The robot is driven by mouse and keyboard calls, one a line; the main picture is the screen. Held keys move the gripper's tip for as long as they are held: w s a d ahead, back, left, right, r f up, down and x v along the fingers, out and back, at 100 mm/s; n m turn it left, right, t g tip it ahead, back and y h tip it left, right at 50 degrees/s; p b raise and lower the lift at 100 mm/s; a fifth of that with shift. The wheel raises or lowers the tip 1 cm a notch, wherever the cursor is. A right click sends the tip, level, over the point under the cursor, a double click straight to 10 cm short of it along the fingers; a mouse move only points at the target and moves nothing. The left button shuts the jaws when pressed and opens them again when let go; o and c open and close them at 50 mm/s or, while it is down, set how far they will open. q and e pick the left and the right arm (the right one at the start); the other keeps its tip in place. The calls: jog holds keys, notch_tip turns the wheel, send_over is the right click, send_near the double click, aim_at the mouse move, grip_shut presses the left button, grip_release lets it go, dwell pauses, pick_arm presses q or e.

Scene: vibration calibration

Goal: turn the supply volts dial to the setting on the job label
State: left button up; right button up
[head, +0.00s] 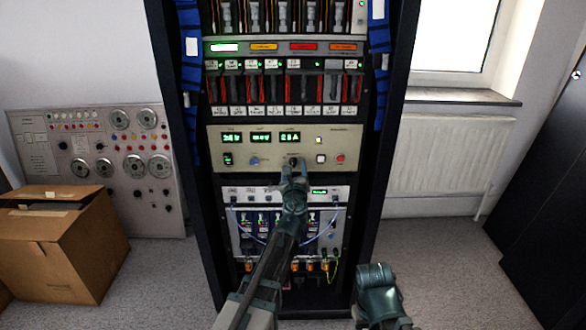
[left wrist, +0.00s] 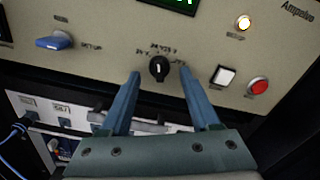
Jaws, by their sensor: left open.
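The black dial (left wrist: 159,69) with a white pointer line is on the beige panel (head: 220,143). In the left wrist view the pointer points roughly up, among small markings too blurred to read. My left gripper (left wrist: 160,73) is open, with one finger on each side of the dial and gaps between. Whether the fingertips touch the panel I cannot tell. In the head view my left gripper (head: 293,168) covers the panel's lower middle. My right arm's end (head: 378,283) is low at the right; its fingers do not show clearly. I cannot pick out a readable job label.
A blue knob (left wrist: 54,41) is left of the dial; a white button (left wrist: 223,76) and a red button (left wrist: 258,86) are right of it. Green displays (head: 261,138) are above. Below is a unit with blue cables (head: 323,232). A cardboard box (head: 62,245) stands at left.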

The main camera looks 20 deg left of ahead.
pick_arm(q)
grip_shut()
dwell(0.3)
jog(key=shift+d+r+n, duration=0.1)
jog(key=shift+n, duration=1.85)
jog(key=shift+d+r+n, duration=0.1)
jog(key=shift+n, duration=1.85)
grip_release()
